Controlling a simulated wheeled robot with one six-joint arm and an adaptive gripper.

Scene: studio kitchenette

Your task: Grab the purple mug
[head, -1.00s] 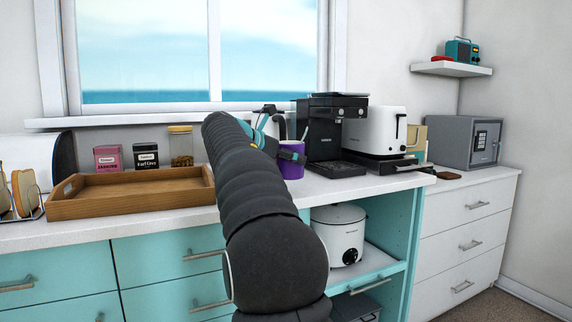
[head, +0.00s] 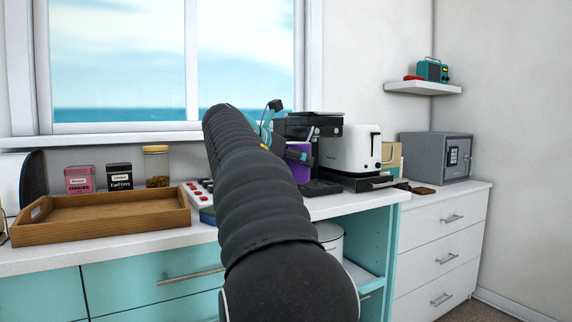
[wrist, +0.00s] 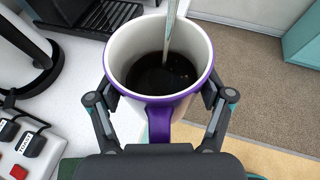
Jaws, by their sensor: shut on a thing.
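The purple mug (wrist: 160,101) is between the two fingers of my gripper (wrist: 160,92) in the wrist view, one finger on each side. Its inside is white, with dark liquid and a metal utensil (wrist: 171,25) standing in it. The handle points toward my wrist. In the head view the mug (head: 299,163) shows in part beside my gripper (head: 299,156), in front of the black coffee machine (head: 316,133). My arm hides much of it. In the wrist view the mug appears upright and over the counter's edge.
A white toaster (head: 350,149) stands right of the coffee machine. A wooden tray (head: 100,232) lies at the left. A power strip (wrist: 22,142) with red switches is near the mug. The floor (wrist: 255,65) is open beyond the counter.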

